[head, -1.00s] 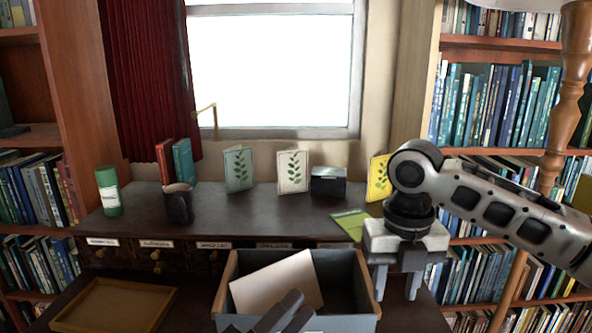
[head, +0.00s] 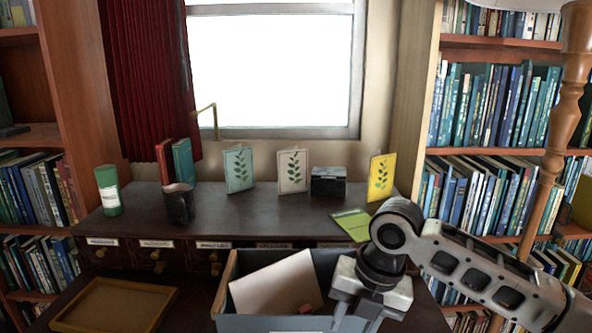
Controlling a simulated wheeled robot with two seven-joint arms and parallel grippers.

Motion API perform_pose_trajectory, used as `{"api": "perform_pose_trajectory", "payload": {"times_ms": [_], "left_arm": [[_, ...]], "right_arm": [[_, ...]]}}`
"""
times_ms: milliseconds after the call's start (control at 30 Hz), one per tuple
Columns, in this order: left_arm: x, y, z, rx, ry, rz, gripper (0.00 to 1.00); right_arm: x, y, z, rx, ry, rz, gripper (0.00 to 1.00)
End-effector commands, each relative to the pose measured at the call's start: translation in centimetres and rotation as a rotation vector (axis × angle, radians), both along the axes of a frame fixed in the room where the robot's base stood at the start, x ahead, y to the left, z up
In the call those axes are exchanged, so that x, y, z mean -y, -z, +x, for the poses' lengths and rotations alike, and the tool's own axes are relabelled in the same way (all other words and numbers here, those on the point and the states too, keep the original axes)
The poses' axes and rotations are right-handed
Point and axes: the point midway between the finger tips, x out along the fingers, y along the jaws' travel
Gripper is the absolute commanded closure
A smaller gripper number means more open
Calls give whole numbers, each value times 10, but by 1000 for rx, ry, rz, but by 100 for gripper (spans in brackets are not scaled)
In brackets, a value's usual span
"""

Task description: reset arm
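My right gripper (head: 357,320) comes in from the right and points down over the right front part of the grey box (head: 227,300). Its two fingers are apart, with nothing seen between them; the tips are near the bottom edge of the picture. My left gripper is not in the head view. A large cream card (head: 277,283) leans inside the box. A small pinkish piece (head: 306,309) shows near its lower right edge.
Cards in green (head: 238,169), cream (head: 292,171) and yellow (head: 381,177) stand on the shelf (head: 240,208). A dark cup (head: 179,204), green canister (head: 108,190), black box (head: 328,182) and flat green card (head: 352,224) are there too. An empty tray (head: 115,304) lies left.

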Motion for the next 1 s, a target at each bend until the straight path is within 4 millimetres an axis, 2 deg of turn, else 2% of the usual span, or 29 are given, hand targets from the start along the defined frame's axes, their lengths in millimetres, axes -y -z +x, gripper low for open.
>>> {"api": "perform_pose_trajectory", "payload": {"times_ms": [33,167,300,400,467,567,633,800,900,1000], "left_arm": [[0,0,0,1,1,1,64],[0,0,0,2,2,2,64],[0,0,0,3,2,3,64],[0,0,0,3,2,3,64],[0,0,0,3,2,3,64],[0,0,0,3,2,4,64],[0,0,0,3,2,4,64],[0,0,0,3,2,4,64],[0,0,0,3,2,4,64],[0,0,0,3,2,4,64]], "right_arm": [[-12,14,-6,-10,48,47,64],[-44,45,-18,-31,236,199,64],[-78,78,-37,-98,547,427,64],[-92,96,-50,-170,818,599,64],[-94,106,-57,-219,987,696,64],[-86,121,-70,-297,1276,847,64],[-72,132,-80,-343,1479,943,64],[-19,158,-116,-402,1936,1147,64],[12,168,-139,-396,2123,1231,64],[34,172,-156,-381,2235,1284,64]]}}
